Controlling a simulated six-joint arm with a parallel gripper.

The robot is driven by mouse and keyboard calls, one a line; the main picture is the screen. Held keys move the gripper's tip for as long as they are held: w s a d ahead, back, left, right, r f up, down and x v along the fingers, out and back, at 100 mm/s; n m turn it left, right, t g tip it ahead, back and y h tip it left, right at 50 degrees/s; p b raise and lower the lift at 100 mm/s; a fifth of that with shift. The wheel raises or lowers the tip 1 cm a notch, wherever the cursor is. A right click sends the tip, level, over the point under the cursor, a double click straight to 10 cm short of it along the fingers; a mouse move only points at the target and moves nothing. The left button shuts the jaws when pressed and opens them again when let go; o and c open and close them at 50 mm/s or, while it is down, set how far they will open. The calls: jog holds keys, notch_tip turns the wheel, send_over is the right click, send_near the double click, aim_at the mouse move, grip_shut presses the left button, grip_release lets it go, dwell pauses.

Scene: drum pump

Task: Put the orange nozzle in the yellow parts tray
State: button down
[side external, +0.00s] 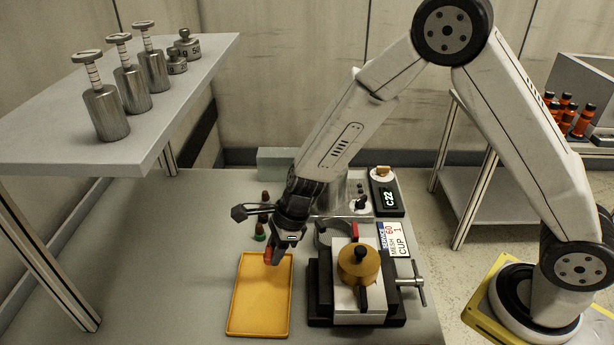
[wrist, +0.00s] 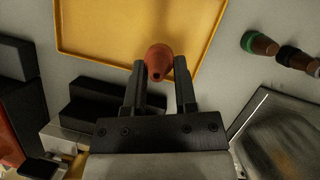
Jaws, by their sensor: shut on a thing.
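The orange nozzle (wrist: 158,58) is between the two fingertips of my gripper (wrist: 159,75) in the wrist view, its hollow end facing the camera. My gripper is shut on it. In the side view the nozzle (side external: 268,256) shows as a small red-orange piece at the tips of my gripper (side external: 272,254). It is over the far part of the yellow parts tray (side external: 243,331). The tray also fills the top of the wrist view (wrist: 95,30) and looks empty. I cannot tell how high the nozzle is above the tray floor.
A vise with a brass part (side external: 359,262) stands right of the tray. Several small nozzles (side external: 260,232) stand behind the tray; they show at right in the wrist view (wrist: 262,44). A raised shelf (side external: 165,95) with metal weights is at the left. Bench left of the tray is clear.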

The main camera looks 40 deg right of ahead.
aim_at(265, 273)
jog(key=shift+w+a+f, duration=0.2)
jog(key=shift+w+f, duration=0.35)
jog(key=shift+f, duration=0.15)
jog(key=shift+w+f, duration=0.25)
jog(key=shift+f, duration=1.6)
jog(key=shift+f, duration=0.15)
jog(key=shift+c, duration=2)
grip_release()
